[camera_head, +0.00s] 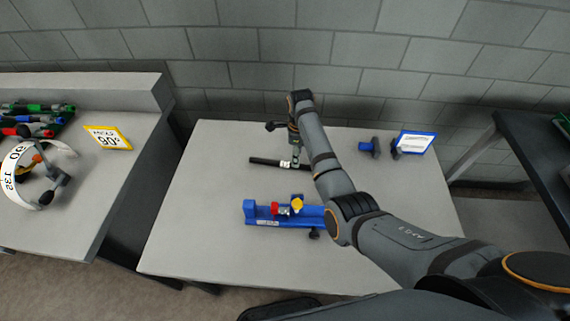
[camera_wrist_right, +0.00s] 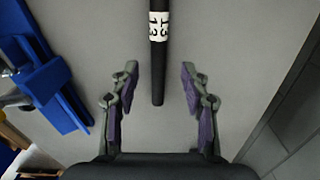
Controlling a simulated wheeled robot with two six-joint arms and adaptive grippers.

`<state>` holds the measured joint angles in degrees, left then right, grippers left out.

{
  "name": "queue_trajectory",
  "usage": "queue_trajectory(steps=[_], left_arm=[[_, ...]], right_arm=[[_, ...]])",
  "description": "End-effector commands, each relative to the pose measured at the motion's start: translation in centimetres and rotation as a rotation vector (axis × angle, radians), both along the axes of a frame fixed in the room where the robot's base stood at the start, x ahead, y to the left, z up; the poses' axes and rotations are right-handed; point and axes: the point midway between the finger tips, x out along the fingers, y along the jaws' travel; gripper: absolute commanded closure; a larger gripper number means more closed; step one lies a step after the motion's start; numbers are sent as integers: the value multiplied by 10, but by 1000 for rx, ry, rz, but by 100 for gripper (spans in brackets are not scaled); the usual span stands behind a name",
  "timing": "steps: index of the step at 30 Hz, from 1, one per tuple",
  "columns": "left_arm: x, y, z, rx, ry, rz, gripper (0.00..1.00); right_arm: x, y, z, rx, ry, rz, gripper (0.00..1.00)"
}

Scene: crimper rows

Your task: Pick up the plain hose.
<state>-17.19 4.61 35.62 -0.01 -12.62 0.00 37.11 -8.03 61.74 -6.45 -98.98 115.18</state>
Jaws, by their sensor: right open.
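A black hose (camera_head: 265,161) lies on the grey table in the head view. In the right wrist view the hose (camera_wrist_right: 158,85) runs down from the top edge, with a white band marked 13 around it. Its near end sits between the parted fingers of my right gripper (camera_wrist_right: 159,70), with a gap on both sides. In the head view my right gripper (camera_head: 296,153) is above the hose and hides part of it. It is open and holds nothing. My left gripper is not in view.
A blue fixture (camera_head: 262,213) with red and yellow parts stands nearer on the table (camera_head: 200,190). Blue pieces (camera_head: 368,148) and a blue-framed sign (camera_head: 415,143) are at the back right. A side bench (camera_head: 75,215) holds tools; a dark table (camera_head: 530,150) stands right.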

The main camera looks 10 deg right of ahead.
Motion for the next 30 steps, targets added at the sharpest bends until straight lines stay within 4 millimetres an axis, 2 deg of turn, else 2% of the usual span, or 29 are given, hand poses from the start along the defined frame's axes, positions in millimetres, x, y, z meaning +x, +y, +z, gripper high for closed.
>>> queue_trajectory(steps=[6,9,15,25,30], left_arm=[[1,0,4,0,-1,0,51],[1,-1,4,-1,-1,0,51],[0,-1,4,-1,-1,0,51],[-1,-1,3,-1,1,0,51],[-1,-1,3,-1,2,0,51]], right_arm=[[-3,-1,-37,-1,4,0,54],[-2,-1,-44,-1,1,-1,54],[-2,-1,-45,-1,1,0,54],[-2,-1,-45,-1,1,0,99],[-2,-1,-44,0,0,0,100]])
